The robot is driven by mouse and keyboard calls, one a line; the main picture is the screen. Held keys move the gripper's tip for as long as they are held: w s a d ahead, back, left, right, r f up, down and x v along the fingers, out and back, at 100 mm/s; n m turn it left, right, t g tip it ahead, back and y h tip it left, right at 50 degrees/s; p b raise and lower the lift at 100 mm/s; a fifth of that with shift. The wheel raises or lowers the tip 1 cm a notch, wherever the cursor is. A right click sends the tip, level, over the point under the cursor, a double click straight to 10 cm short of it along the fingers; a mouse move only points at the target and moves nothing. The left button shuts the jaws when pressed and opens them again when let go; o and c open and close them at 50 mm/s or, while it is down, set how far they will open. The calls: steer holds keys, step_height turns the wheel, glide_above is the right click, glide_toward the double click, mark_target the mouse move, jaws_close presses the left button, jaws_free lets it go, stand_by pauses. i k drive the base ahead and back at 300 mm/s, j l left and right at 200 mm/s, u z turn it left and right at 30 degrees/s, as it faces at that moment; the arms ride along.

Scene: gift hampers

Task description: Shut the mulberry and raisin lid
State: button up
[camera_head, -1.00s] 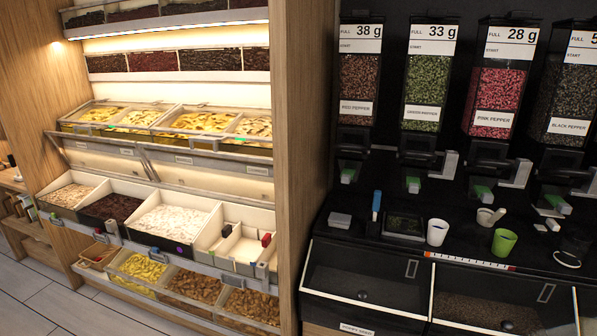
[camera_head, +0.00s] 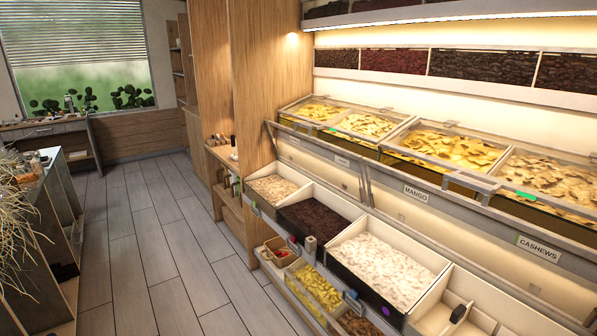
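A bin of pale beige pieces (camera_head: 272,188), which look like mulberries, stands at the left end of the middle shelf. A bin of dark pieces (camera_head: 318,223), which look like raisins, is beside it. A clear lid with a grey frame (camera_head: 318,152) is raised over these two bins, tilted back against the lit wall. Its label is too small to read. Both bins are uncovered. My gripper is not in view.
A second raised lid (camera_head: 460,210) stands to the right, over the white flakes bin (camera_head: 385,268). The tiled floor (camera_head: 150,240) is clear at left; a counter (camera_head: 55,195) stands far left.

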mark_target(353, 155)
steer(key=i+u, duration=0.35)
steer(key=i, duration=1.2)
steer(key=i+j, duration=0.1)
steer(key=j, duration=0.35)
steer(key=k+j, duration=0.1)
steer(key=j, duration=0.5)
